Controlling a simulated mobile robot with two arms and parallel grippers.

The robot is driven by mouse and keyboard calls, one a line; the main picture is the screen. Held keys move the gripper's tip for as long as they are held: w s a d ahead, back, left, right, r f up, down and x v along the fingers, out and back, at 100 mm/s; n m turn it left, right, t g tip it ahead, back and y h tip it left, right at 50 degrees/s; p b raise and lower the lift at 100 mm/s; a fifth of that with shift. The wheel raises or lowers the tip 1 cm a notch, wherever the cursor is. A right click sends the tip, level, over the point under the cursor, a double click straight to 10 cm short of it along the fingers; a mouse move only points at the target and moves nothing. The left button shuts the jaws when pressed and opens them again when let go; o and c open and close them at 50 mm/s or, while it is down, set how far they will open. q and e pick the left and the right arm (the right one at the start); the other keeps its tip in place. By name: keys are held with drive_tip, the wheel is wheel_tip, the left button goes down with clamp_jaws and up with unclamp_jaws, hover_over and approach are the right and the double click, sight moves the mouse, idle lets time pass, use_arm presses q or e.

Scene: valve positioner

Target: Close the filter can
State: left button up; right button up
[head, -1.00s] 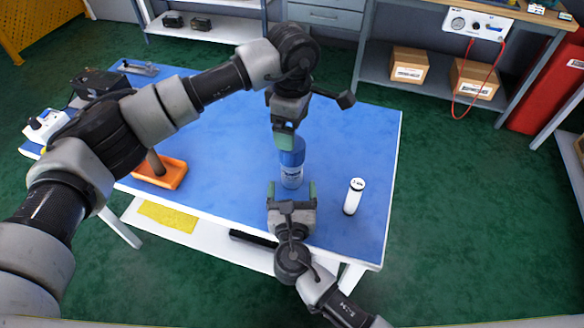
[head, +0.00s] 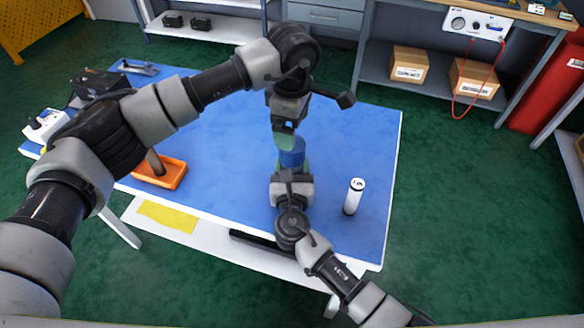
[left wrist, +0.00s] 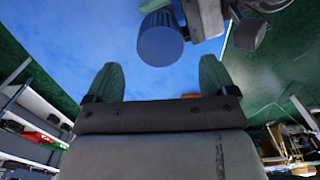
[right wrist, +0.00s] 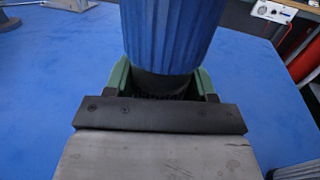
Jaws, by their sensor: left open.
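The filter can stands upright near the middle of the blue table, with its blue ridged cap (head: 292,157) on top. The cap's round top shows in the left wrist view (left wrist: 160,46), and its ribbed side fills the top of the right wrist view (right wrist: 172,30). I cannot tell how tightly the cap sits. My left gripper (head: 285,138) is open and empty, pointing down just above the cap. My right gripper (head: 292,172) is low at the can's near side, its fingers on either side of the body below the cap. Whether they press on it is unclear. The gripper hides most of the body.
A white cylinder (head: 354,197) stands upright on the blue table (head: 345,140), right of my right gripper. An orange tray (head: 165,174) with an upright brown handle lies at left. Dark equipment (head: 100,83) sits at the back left corner. The table's right side is mostly free.

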clamp_jaws()
use_arm(q)
drive_tip(key=n, duration=1.8)
drive_tip(key=shift+n, duration=0.4)
drive_tip(key=n, duration=0.3)
drive_tip(key=shift+n, duration=0.4)
drive_tip(key=n, duration=0.4)
drive_tip(key=shift+f, duration=0.1)
drive_tip(key=shift+f, duration=3.95)
drive_tip(key=shift+c, duration=0.2)
